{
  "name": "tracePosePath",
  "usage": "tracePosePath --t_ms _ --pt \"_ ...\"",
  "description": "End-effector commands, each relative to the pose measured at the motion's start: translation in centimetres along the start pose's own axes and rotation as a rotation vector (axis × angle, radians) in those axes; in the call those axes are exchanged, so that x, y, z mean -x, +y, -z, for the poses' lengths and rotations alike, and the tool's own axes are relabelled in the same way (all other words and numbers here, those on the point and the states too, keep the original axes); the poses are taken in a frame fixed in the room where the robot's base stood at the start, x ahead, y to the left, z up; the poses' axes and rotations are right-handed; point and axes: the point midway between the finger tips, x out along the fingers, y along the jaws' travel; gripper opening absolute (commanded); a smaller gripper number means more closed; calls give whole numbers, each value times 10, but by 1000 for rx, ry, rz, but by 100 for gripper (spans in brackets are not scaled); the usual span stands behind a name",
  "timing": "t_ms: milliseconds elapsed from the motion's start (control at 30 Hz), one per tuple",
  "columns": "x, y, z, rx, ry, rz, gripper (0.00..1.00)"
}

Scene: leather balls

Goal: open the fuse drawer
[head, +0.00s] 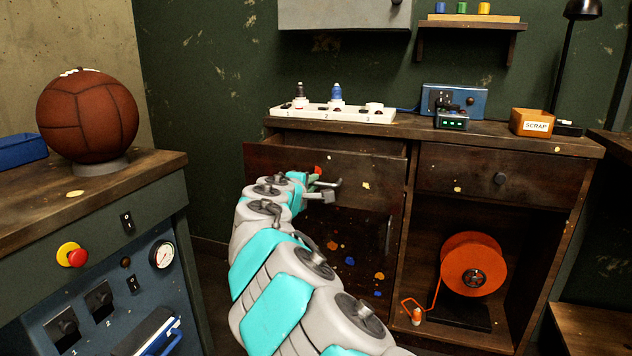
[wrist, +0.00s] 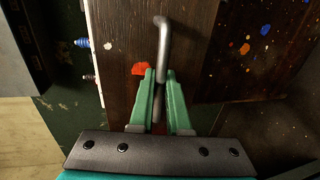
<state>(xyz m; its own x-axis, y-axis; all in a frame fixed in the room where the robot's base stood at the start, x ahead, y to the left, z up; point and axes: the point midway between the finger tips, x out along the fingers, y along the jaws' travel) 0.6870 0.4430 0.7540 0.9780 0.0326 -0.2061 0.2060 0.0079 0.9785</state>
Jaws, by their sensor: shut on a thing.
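The drawer (head: 275,161) is the left one of the wooden cabinet, with a dark front. It stands partly out, with a dark gap showing behind its top edge. Its front also fills the middle of the wrist view (wrist: 121,45), with a red patch on it. A grey metal bar handle (wrist: 163,42) runs upright in the wrist view and shows in the head view (head: 334,184). My gripper (wrist: 161,92) has its green fingers shut on this handle, one on each side. In the head view my gripper (head: 318,184) is partly hidden by my arm.
A white strip (head: 345,115) with fuse-like pieces stands on the cabinet top. To the right are a closed drawer (head: 458,171) and an orange reel (head: 473,264) below it. A workbench (head: 110,190) with a brown ball (head: 88,115) stands close on the left.

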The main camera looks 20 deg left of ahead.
Motion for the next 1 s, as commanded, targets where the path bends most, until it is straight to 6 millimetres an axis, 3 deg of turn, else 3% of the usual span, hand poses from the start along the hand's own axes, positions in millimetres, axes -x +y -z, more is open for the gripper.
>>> tracePosePath --t_ms 567,600,700,1000 --pt "9 -3 0 1 0 1 0" --pt "9 -3 0 1 0 1 16" --pt "9 -3 0 1 0 1 27" --pt "12 -2 0 2 0 0 27"
